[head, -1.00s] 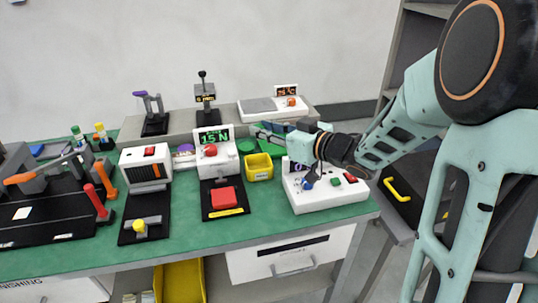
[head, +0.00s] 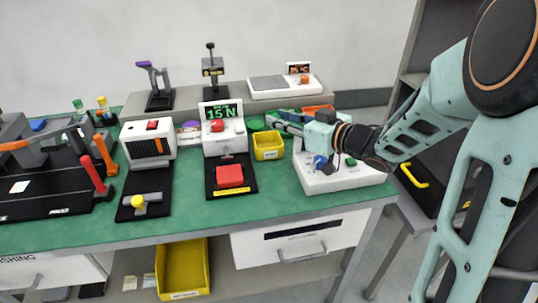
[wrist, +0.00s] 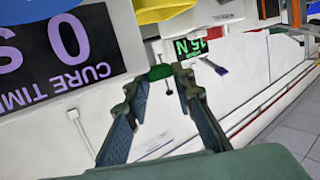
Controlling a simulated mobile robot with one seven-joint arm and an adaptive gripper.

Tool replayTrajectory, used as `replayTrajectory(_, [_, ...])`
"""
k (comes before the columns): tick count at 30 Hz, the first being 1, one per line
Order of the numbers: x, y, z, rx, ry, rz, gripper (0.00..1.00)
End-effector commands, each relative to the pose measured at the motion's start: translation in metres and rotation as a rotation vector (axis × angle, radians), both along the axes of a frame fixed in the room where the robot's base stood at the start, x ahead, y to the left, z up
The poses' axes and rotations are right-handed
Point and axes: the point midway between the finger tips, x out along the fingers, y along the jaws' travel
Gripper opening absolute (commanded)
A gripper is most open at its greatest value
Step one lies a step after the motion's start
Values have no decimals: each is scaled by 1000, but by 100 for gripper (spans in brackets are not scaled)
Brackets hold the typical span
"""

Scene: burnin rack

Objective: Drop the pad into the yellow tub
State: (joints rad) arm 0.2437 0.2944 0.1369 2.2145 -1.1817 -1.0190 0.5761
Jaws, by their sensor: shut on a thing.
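My gripper (wrist: 163,88) reaches in from the right above the bench in the head view (head: 272,118). It is shut on a small green piece, which I take to be the pad (wrist: 160,73), between the fingertips in the wrist view. The small yellow tub (head: 268,153) stands on the green bench top, slightly below the fingertips in the picture. A yellow edge, probably this tub's (wrist: 162,10), shows at the top of the wrist view.
A white control box (head: 340,182) stands under my forearm, right of the tub. The force display unit (head: 222,140) with its red pad plate (head: 230,176) stands left of it. A larger yellow bin (head: 183,272) sits below the bench.

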Motion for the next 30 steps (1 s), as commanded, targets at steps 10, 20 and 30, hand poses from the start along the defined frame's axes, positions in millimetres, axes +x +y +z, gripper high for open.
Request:
replayTrajectory(10, [0, 0, -4, 0, 0, 0, 15])
replayTrajectory(20, [0, 0, -4, 0, 0, 0, 43])
replayTrajectory(30, [-12, -15, 0, -1, -3, -3, 43])
